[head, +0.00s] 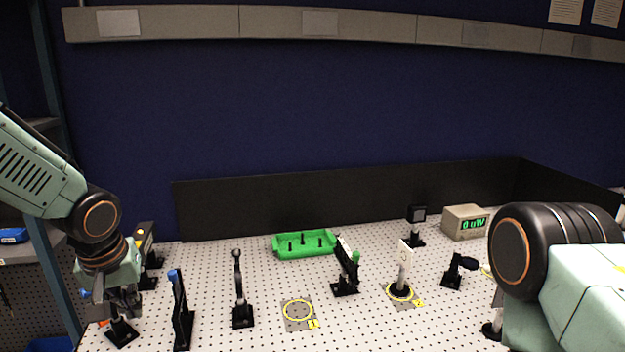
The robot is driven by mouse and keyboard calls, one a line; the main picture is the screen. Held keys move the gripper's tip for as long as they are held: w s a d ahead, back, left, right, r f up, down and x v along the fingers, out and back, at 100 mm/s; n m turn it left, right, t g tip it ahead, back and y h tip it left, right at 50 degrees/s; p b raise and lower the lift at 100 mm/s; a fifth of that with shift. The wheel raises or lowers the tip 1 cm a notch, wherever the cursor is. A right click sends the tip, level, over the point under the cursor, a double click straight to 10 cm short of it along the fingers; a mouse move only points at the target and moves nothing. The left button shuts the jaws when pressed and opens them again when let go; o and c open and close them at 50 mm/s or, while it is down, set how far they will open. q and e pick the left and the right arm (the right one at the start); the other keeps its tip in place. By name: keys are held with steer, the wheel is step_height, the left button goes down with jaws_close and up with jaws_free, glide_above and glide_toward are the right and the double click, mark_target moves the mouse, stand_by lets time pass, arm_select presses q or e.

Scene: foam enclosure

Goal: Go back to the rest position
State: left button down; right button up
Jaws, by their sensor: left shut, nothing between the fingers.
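My left arm comes in from the left and bends down at its wrist. My left gripper (124,303) hangs over the left end of the perforated white table (218,290). It is shut, with nothing held. It overlaps a black mount (121,333) in the picture; I cannot tell whether they touch. My right arm fills the lower right corner, and its gripper is out of view.
Black posts (182,315) and (241,300) stand right of the left gripper. A green tray (303,245), a tilted black mount (346,268), a white plate on a post (404,270) and a power meter (464,222) stand farther right. A yellow-ringed spot (298,312) is empty.

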arm_select(q)
steer(key=s+d+f+m+g+h, duration=0.1)
steer(key=s+d+f, duration=0.4)
steer(key=f, duration=0.5)
steer(key=s+d+f+m+g+h, duration=0.1)
steer(key=s+d+f, duration=0.3)
steer(key=s+f, duration=0.4)
steer(key=s+f+m, duration=0.1)
steer(key=s+f, duration=0.2)
steer(key=s, duration=0.3)
steer(key=s+f+g+y, duration=0.1)
steer(key=s+f, duration=0.2)
steer(key=s, duration=0.4)
steer(key=s+f+m, duration=0.1)
steer(key=s+f, duration=0.3)
steer(key=s, duration=0.2)
step_height(320, 180, down, 19)
steer(key=b, duration=1.9)
steer(key=shift+w+b, duration=0.15)
steer(key=shift+b, duration=0.15)
arm_select(e)
step_height(320, 180, down, 20)
steer(key=shift+w+d, duration=0.15)
steer(key=shift+w, duration=0.2)
arm_select(q)
steer(key=shift+r, duration=0.3)
arm_select(e)
steer(key=shift+r, duration=0.25)
